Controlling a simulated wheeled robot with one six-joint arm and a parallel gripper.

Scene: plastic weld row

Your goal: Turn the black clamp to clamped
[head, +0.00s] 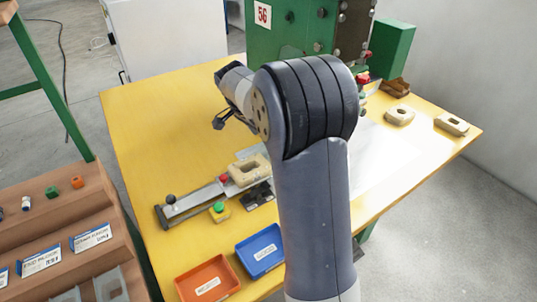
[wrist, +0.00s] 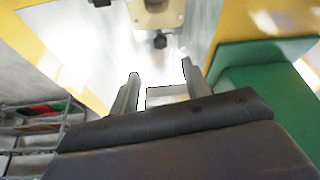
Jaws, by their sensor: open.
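A long grey fixture (head: 195,200) lies on the yellow table, with a black ball knob (head: 170,199) at its left end and a red knob (head: 224,180) near a beige part (head: 248,171). A black piece (head: 258,194) sits just in front of the beige part. I cannot tell which black piece is the clamp, or its setting. In the wrist view, a black knob (wrist: 160,41) shows beyond my fingertips, below a beige block (wrist: 155,14). My gripper (wrist: 160,80) is open and empty, apart from the knob. In the head view my arm hides part of the table.
A green machine (head: 285,35) stands at the back. A yellow box with a green button (head: 219,210), an orange tray (head: 207,280) and a blue tray (head: 261,249) are in front of the fixture. Beige parts (head: 400,115) lie at right. The table's left rear is clear.

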